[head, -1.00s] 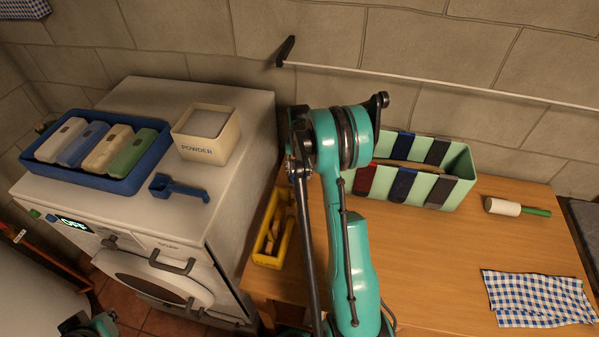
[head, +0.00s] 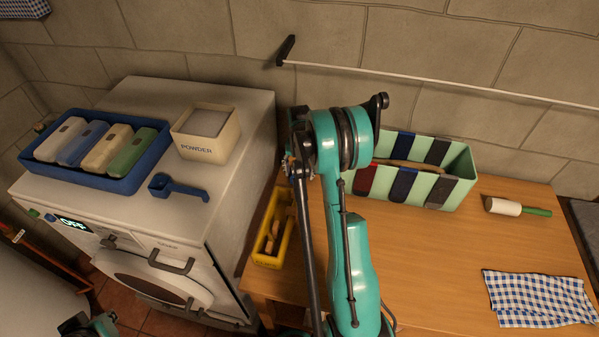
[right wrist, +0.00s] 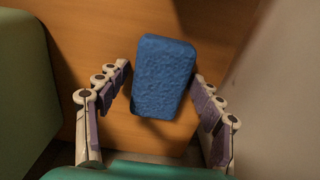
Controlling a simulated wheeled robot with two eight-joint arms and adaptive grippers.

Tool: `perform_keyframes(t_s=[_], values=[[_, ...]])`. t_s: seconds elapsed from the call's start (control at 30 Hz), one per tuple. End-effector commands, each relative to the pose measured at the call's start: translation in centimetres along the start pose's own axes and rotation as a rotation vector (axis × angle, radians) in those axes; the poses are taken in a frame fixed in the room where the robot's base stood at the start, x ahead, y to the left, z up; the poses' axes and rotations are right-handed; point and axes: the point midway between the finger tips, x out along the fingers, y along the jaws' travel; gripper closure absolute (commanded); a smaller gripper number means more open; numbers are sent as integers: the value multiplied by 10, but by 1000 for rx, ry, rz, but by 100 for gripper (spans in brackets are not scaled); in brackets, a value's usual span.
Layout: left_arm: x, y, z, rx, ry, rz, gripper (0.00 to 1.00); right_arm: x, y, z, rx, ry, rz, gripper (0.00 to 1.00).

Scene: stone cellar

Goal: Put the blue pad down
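The blue pad (right wrist: 165,77) is a rough-textured block with rounded corners, seen in the right wrist view over the wooden tabletop (right wrist: 95,40). My right gripper (right wrist: 163,72) has its fingers spread on either side of it, with a gap at the left finger and the right fingertip close to its edge. The pad seems to lie on the wood, though its underside is hidden. In the head view, my arm hides the pad and right gripper. Part of my left gripper (head: 88,326) shows at the bottom left edge, too cut off to read.
A yellow holder (head: 268,258) stands at the table's left edge beside the washing machine (head: 235,215). A pale green caddy with coloured stripes (head: 460,165) stands at the back. A white-headed tool (head: 503,206) and checked cloth (head: 538,298) lie right. The table's middle is clear.

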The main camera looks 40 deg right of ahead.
Motion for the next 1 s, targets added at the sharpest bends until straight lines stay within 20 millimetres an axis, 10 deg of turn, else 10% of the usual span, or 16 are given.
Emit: perform_keyframes(t_s=[0.77,1.0], values=[[-26,0,-19,0,0,0,100,-127,-1,2,-5,3,-1,33],[-26,0,-18,0,0,0,100,-173,-24,50,-131,81,-36,33]])
